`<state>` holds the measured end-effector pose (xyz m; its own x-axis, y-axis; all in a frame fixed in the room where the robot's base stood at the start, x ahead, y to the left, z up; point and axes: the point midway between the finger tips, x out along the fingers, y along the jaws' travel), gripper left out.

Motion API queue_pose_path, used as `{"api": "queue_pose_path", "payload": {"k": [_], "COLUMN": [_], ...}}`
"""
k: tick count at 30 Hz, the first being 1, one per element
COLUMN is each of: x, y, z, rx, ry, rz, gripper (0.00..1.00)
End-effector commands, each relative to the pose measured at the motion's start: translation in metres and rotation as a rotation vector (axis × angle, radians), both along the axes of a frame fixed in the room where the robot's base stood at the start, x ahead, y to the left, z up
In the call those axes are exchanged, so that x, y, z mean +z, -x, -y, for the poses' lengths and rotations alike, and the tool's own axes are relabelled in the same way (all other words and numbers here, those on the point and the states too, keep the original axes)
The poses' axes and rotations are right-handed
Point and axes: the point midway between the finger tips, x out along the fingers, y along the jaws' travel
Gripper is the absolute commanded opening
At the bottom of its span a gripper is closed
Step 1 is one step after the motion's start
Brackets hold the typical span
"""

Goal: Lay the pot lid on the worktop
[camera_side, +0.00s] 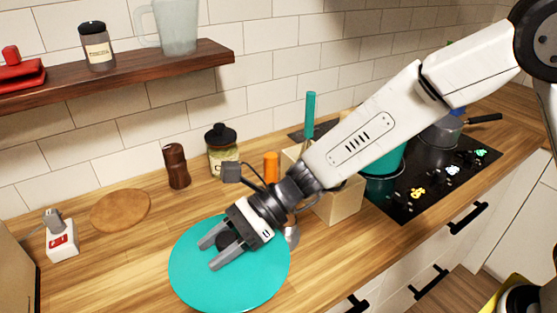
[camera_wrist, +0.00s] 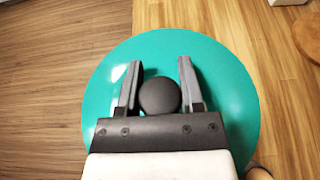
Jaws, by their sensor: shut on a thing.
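The pot lid (camera_side: 245,287) is a flat teal disc with a dark round knob. In the side view it is over the front of the wooden worktop (camera_side: 105,263); I cannot tell whether it touches the wood. In the wrist view the lid (camera_wrist: 235,75) fills the middle, with its knob (camera_wrist: 160,97) between the fingers. My gripper (camera_side: 215,254) is above the lid, shut on its knob; it also shows in the wrist view (camera_wrist: 159,80). The teal pot (camera_side: 385,170) stands on the hob at the right, partly hidden by my arm.
A round wooden board (camera_side: 121,210), a brown mill (camera_side: 177,165), a jar (camera_side: 221,150) and a white switch box (camera_side: 61,236) stand behind and left of the lid. A wooden utensil block (camera_side: 340,203) is close on the right. Worktop left of the lid is clear.

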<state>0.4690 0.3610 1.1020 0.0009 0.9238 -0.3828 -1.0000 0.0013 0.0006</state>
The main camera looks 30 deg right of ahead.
Motion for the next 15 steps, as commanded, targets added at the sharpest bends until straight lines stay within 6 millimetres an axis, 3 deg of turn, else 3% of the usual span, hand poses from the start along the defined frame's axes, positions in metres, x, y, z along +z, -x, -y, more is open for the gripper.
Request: {"api": "queue_pose_path", "payload": {"k": [5, 15], "x": [-0.015, -0.019], "y": [0.000, -0.003], "z": [0.000, -0.003], "rx": [0.000, 0.000], "ry": [-0.001, -0.001], "rz": [0.000, 0.001], "gripper": [0.00, 0.00]}}
